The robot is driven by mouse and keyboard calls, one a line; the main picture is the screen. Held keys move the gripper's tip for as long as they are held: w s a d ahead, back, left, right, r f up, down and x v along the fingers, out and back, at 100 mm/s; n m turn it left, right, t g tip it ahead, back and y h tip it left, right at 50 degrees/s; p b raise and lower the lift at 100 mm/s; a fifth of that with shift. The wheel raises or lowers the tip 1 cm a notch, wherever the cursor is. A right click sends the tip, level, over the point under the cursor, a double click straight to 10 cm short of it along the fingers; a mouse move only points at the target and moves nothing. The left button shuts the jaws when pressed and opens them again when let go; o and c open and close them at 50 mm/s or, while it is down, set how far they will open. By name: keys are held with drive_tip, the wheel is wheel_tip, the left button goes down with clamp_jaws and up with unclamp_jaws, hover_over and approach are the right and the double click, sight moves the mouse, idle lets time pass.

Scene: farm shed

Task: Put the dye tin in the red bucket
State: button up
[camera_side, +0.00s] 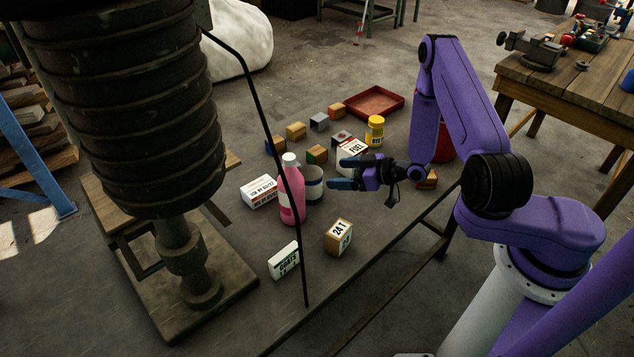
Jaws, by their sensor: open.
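The dye tin appears to be the yellow tin (375,128) with dark lettering, too small to read surely. It stands upright toward the back of the work table, beyond my gripper and a little to its right. The red bucket (446,150) stands to the right of the tin and is partly hidden behind my arm. My gripper (345,173) is open and empty. Its blue fingers point left, low over the middle of the table, between the white FUEL box and the grey can.
A pink bottle (291,190), a grey can (312,186) and a white FUEL box (353,152) crowd the gripper. Several blocks and a red tray (374,103) lie farther back. A marked box (339,237) stands in front. A black cable (272,130) crosses the view.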

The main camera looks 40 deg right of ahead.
wheel_tip(320, 180, up, 16)
drive_tip(key=w+d+f+g+h, duration=0.4)
drive_tip(key=w+d+g+h, duration=0.25)
drive_tip(key=w+d, duration=0.25)
drive_tip(key=a+r+g+y, duration=0.1)
drive_tip(key=a+r+g, duration=0.15)
drive_tip(key=a, duration=0.35)
drive_tip(key=a+r+g, duration=0.2)
drive_tip(key=a+g, duration=0.1)
drive_tip(key=a, duration=0.3)
approach(312, 172)
drive_tip(key=shift+g, duration=0.3)
drive_tip(key=f, duration=0.7)
drive_tip(key=shift+w+d+f, duration=0.15)
drive_tip(key=shift+w+f, duration=0.1)
drive_tip(key=shift+f, duration=0.05)
drive_tip(key=shift+w+f, duration=0.15)
drive_tip(key=shift+f, duration=2.55)
